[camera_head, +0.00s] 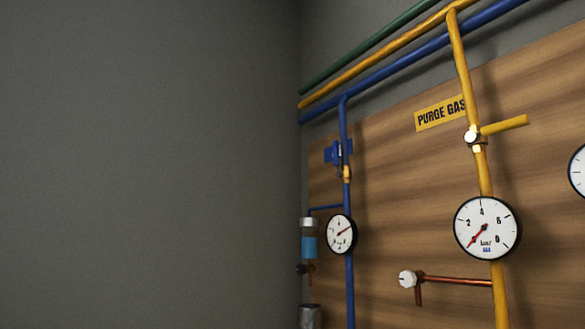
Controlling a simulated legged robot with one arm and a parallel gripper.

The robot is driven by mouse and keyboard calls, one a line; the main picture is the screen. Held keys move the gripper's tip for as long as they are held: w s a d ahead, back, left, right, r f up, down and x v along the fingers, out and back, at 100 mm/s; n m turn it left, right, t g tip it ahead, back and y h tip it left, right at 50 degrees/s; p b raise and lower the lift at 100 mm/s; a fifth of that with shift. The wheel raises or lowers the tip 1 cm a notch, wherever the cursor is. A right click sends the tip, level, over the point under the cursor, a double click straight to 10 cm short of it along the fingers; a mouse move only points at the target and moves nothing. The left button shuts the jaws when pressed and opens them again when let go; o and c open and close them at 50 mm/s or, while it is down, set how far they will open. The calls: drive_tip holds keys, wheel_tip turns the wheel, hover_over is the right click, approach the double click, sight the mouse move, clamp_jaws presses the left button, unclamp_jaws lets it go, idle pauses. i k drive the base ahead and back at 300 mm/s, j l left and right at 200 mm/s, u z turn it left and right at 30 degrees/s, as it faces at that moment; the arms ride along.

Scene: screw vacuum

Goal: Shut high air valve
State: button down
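No label naming an air valve can be read in this view. A blue valve (338,152) sits high on the vertical blue pipe (344,120), right of the corner. Its blue handle appears to stick out to both sides of the pipe, but it is small and I cannot tell whether the valve is open or shut. A brass-coloured fitting (346,174) is just below it. A yellow lever valve (474,138) is on the yellow pipe (461,60) beside the "PURGE GAS" sign (440,113); its lever points right, across the pipe. My gripper is out of view.
A small gauge (341,234) is on the blue pipe and a larger one (487,228) on the yellow pipe. A white knob (407,279) on a copper tube is lower down. A blue-bowled filter (308,245) is near the corner. The grey wall (150,160) at left is bare.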

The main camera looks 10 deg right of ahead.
sight(335, 144)
drive_tip(key=i+j+z, duration=0.1)
drive_tip(key=j, duration=0.25)
drive_tip(key=i+j, duration=0.25)
drive_tip(key=i+j+z, duration=0.15)
drive_tip(key=j, duration=0.25)
drive_tip(key=i+j+z, duration=0.1)
drive_tip(key=j, duration=0.25)
drive_tip(key=i+j, duration=0.25)
drive_tip(key=j, duration=0.15)
drive_tip(key=i+j+z, duration=0.15)
drive_tip(key=j, duration=0.2)
